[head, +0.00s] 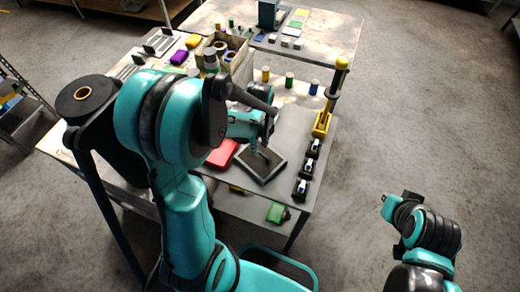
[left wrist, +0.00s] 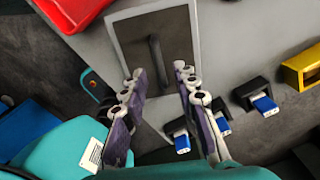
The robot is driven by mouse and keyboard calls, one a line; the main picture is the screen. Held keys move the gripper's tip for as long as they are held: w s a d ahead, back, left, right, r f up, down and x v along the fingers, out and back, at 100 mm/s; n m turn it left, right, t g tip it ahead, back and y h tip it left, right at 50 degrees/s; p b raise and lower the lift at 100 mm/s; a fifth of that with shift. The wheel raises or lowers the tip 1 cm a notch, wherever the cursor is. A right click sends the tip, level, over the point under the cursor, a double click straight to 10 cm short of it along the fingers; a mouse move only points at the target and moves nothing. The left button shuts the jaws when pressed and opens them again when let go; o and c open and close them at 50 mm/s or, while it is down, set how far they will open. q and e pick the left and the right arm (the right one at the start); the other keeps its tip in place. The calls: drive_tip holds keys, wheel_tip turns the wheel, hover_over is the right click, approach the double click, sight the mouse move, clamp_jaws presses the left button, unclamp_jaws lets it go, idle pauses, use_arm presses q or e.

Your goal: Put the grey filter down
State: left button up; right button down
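The grey filter (head: 270,172) is a square panel with a pale rim and a dark inner face. It lies on the table near its front edge. In the left wrist view the filter (left wrist: 185,22) shows a dark upright handle (left wrist: 155,58) on its face. My left gripper (head: 261,148) is over the filter. In the left wrist view its two fingers (left wrist: 160,72) stand apart, one on each side of the handle, with a visible gap to it. My right gripper (head: 387,204) is away from the table at the lower right, and its fingers are too small to judge.
A red bin (head: 222,154) lies left of the filter. Several black holders with blue-and-white pieces (head: 306,165) line the table's right edge. A yellow stand (head: 322,122) with a tall post is behind them. Cans and a box (head: 238,63) stand farther back.

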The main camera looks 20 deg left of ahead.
sight(260, 153)
use_arm(q)
drive_tip(key=s+d+r+n+t, duration=0.2)
drive_tip(key=s+r+n, duration=0.3)
drive_tip(key=r+n, duration=0.3)
drive_tip(key=s+d+r+n+t+p, duration=0.1)
drive_tip(key=s+r+n+t, duration=0.4)
drive_tip(key=n, duration=0.8)
wheel_tip(260, 153, up, 4)
drive_tip(key=shift+d+f+n, duration=0.15)
drive_tip(key=shift+d+n, duration=0.25)
drive_tip(key=shift+d, duration=0.25)
drive_tip(key=shift+w, duration=0.1)
